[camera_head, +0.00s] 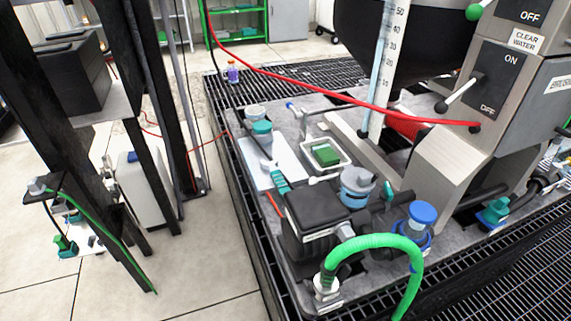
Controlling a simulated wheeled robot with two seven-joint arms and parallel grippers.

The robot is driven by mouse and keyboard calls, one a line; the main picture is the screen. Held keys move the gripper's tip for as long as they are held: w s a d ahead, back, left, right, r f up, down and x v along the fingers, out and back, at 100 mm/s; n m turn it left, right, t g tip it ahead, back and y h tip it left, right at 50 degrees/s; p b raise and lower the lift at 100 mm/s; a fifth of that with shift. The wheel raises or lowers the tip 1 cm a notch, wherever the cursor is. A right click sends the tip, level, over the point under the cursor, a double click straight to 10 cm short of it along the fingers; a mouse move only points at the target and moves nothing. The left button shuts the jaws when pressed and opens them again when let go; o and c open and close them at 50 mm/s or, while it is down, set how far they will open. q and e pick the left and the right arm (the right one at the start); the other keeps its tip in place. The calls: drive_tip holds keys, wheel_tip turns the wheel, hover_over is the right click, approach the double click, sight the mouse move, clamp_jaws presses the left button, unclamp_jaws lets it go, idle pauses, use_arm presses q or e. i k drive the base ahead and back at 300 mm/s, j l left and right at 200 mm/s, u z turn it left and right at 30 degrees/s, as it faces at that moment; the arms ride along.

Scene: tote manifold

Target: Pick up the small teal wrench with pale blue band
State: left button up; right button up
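A small teal tool that looks like the wrench (279,180) lies at the right edge of a white sheet (257,177) on the grey work surface. Its grey head points up and left, and its teal handle runs down toward a black box. Its pale blue band is too small to make out. No gripper touches it. Neither my left nor my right gripper shows in this view.
The black box (312,219) and a grey-and-blue pump-like part (357,187) stand close by. A white tray with a green sponge (327,156) is to the right. A red hose (330,90) crosses above. A green hose (385,240) arches in front.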

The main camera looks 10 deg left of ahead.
sight(280, 184)
drive_tip(key=j+z, duration=0.25)
drive_tip(key=j, duration=0.2)
drive_tip(key=i+j+z, duration=0.2)
drive_tip(key=j, duration=0.25)
drive_tip(key=k+j+z, duration=0.1)
drive_tip(key=j+z, duration=0.15)
drive_tip(key=j, duration=0.2)
drive_tip(key=j+z, duration=0.2)
drive_tip(key=j, duration=0.25)
drive_tip(key=k+j+z, duration=0.25)
drive_tip(key=j, duration=0.2)
drive_tip(key=j+z, duration=0.2)
drive_tip(key=j, duration=0.25)
drive_tip(key=k+j+z, duration=0.25)
drive_tip(key=j, duration=0.15)
drive_tip(key=i, duration=0.1)
